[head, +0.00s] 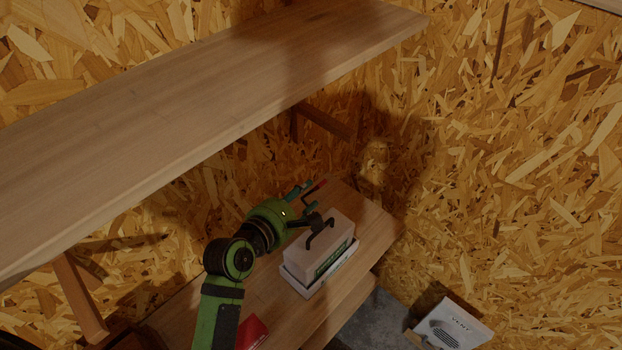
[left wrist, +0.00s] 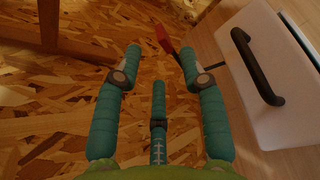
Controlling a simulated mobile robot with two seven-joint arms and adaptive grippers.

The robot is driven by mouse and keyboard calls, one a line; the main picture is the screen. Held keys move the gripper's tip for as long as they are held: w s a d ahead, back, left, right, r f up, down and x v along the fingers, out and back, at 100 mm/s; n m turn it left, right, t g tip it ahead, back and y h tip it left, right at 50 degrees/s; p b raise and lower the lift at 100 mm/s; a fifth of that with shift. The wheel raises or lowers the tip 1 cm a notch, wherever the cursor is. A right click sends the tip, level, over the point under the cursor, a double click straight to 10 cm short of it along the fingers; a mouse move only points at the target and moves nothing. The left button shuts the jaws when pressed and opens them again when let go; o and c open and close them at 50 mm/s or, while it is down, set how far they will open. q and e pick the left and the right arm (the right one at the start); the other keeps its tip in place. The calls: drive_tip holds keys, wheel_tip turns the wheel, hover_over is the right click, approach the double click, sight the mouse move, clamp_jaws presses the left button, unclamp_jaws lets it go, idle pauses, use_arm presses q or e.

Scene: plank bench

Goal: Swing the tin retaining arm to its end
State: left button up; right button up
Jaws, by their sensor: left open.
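The tin (head: 318,252) is a pale box with a green label and a black handle on its lid, standing on a white base on the lower plank shelf. It also shows at the right of the left wrist view (left wrist: 285,105). A thin dark arm with a red end (head: 317,187) sticks up behind the tin. Its red end (left wrist: 163,38) shows just beyond the fingertips in the left wrist view. My left gripper (head: 303,196), with teal fingers, is open beside this arm. Whether a finger touches it I cannot tell. My right gripper is not in view.
A broad upper plank (head: 200,110) hangs over the left side. The chipboard wall (head: 500,150) is close behind the tin. A red object (head: 252,333) lies on the lower shelf at the front. A white vented box (head: 455,325) stands at the lower right.

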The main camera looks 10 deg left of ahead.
sight(317, 186)
use_arm(q)
drive_tip(key=p+x, duration=0.1)
drive_tip(key=x, duration=0.4)
drive_tip(key=shift+d, duration=0.15)
drive_tip(key=shift+w+d+f, duration=0.15)
drive_tip(key=shift+w+f, duration=0.1)
drive_tip(key=shift+w, duration=0.25)
clamp_jaws()
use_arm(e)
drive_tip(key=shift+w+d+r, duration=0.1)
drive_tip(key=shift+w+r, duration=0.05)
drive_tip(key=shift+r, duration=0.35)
